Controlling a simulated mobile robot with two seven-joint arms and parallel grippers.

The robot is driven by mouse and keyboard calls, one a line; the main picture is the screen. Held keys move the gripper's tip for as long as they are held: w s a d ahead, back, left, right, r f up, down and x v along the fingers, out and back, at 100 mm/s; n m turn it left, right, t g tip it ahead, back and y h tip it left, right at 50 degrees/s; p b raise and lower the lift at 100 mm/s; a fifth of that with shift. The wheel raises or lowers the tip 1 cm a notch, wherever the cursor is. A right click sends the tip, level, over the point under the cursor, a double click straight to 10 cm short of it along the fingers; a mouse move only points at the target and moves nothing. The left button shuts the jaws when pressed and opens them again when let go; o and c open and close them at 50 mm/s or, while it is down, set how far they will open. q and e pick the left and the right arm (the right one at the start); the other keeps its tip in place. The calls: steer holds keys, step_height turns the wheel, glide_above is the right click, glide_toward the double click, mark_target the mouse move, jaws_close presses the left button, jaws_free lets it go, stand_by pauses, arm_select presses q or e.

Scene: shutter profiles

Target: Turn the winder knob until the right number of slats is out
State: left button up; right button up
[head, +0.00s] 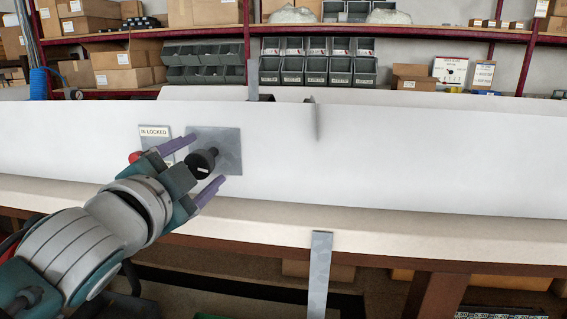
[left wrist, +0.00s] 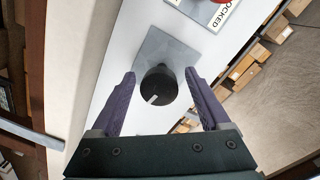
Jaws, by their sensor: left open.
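The winder knob (head: 202,161) is a black round knob on a square grey metal plate (head: 229,150), fixed to a long white panel (head: 400,150). In the left wrist view the knob (left wrist: 158,88) shows a white mark on its face and lies between and beyond the fingers. My left gripper (head: 205,165) is open, its purple fingers on either side of the knob; I cannot tell whether they touch it. It also shows in the left wrist view (left wrist: 163,95). A label plate (head: 155,132) reading "IN LOCKED" sits left of the knob. I cannot make out any separate slats. My right gripper is not in view.
A red round part (head: 135,157) sits beside the label, partly behind my gripper. A metal strip (head: 319,275) hangs at the front edge of the pale bench (head: 420,228). Shelves behind hold grey bins (head: 290,72) and cardboard boxes (head: 125,75).

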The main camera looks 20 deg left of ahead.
arm_select(q)
steer(key=v, duration=0.9)
steer(key=shift+s+p, duration=0.3)
steer(key=shift+p, duration=0.05)
steer(key=shift+r, duration=0.15)
